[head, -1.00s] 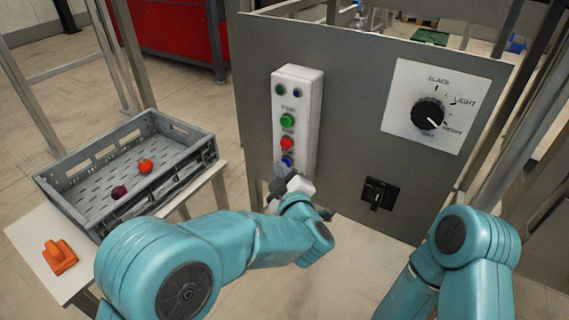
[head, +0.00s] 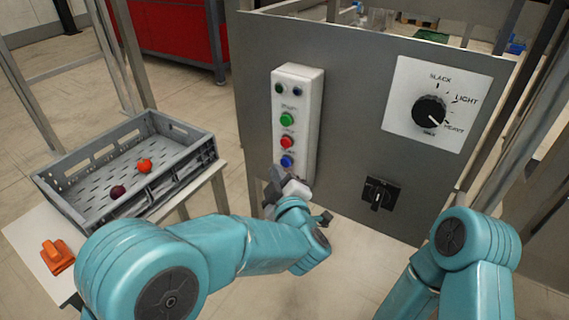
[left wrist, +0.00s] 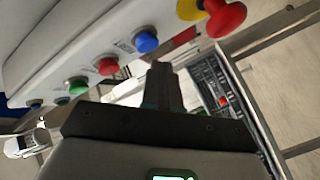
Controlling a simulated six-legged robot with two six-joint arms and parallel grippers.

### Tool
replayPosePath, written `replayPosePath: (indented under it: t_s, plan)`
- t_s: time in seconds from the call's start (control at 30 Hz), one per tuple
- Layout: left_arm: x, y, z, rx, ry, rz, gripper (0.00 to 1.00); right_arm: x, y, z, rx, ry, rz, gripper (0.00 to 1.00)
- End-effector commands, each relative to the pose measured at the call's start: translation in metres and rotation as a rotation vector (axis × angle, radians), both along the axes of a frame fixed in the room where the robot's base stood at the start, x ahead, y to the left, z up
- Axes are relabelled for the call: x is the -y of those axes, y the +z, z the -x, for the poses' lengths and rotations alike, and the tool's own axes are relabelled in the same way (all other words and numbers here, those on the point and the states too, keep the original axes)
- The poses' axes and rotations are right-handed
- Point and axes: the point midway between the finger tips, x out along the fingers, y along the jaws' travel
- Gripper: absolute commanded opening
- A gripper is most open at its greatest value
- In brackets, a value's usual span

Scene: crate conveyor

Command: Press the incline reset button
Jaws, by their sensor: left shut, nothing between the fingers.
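A white button box (head: 308,125) is fixed to the grey panel. It carries a green button (head: 286,120), a red button (head: 287,142) and a blue button (head: 287,161), with small dark buttons at its top. Their labels are too small to read. My left gripper (head: 280,178) is just below the blue button, shut and empty. In the left wrist view the shut fingers (left wrist: 162,80) are near the blue button (left wrist: 146,42), with a visible gap. The red button (left wrist: 107,66) and green button (left wrist: 77,85) are farther left there. My right gripper is out of view.
A dial plate (head: 408,82) and a black switch (head: 379,193) are on the panel to the right. A grey crate (head: 75,165) with two small items stands at left beside an orange object (head: 57,257). A red mushroom button (left wrist: 226,18) shows in the wrist view.

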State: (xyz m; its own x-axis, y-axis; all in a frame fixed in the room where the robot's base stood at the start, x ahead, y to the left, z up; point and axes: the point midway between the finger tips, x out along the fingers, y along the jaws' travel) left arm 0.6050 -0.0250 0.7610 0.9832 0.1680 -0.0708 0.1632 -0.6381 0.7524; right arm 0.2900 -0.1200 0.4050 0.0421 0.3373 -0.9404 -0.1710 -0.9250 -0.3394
Motion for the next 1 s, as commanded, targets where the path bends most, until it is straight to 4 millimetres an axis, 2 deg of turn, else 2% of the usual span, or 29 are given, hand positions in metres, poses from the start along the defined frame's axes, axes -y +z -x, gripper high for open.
replayPosePath:
  t_s: [0.5,1.0]
  plan:
    - [-0.027,-0.001,0.037,0.0,0.0,0.001,0.0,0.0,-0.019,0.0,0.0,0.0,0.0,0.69]
    - [-0.029,0.0,0.04,0.0,0.0,0.0,0.0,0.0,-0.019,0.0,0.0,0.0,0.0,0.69]
